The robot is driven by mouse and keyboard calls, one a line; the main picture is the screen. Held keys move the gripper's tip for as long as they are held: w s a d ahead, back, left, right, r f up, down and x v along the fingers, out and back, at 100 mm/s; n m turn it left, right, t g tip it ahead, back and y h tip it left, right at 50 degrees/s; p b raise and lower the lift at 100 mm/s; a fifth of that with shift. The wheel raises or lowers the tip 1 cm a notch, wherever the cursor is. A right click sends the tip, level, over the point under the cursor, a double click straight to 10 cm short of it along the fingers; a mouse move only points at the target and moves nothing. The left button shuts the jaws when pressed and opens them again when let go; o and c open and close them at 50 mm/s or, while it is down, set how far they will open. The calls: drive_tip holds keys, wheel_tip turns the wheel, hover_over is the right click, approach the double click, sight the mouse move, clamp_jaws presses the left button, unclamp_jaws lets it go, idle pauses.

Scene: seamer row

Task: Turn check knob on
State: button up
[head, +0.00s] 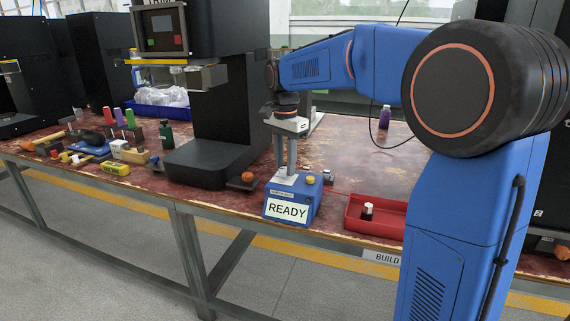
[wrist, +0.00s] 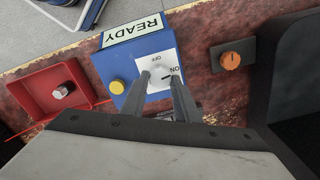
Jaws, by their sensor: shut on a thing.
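A blue box (head: 300,197) with a READY label (head: 287,210) stands near the front edge of the bench. It also shows in the wrist view (wrist: 107,69). On its top is a white plate (wrist: 156,59) marked ON and OFF, with the check knob (wrist: 160,76) on it. My gripper (head: 287,179) points down onto the box top. In the wrist view its fingers (wrist: 163,80) are shut on the knob, one on each side. A dark mark shows close to the ON lettering; the fingers partly hide the knob, so its exact angle is unclear.
A yellow button (wrist: 117,87) sits beside the plate. A red tray (head: 354,224) holding a small capped part (head: 367,211) lies to the right. An orange knob (wrist: 232,60) and a black machine (head: 220,120) stand to the left. Tools and bottles crowd the far left bench.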

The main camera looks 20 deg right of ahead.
sight(285, 168)
drive_tip(key=shift+m, duration=0.9)
drive_tip(key=o, duration=1)
drive_tip(key=shift+r, duration=0.1)
wheel_tip(285, 168, up, 17)
drive_tip(key=shift+r, duration=0.15)
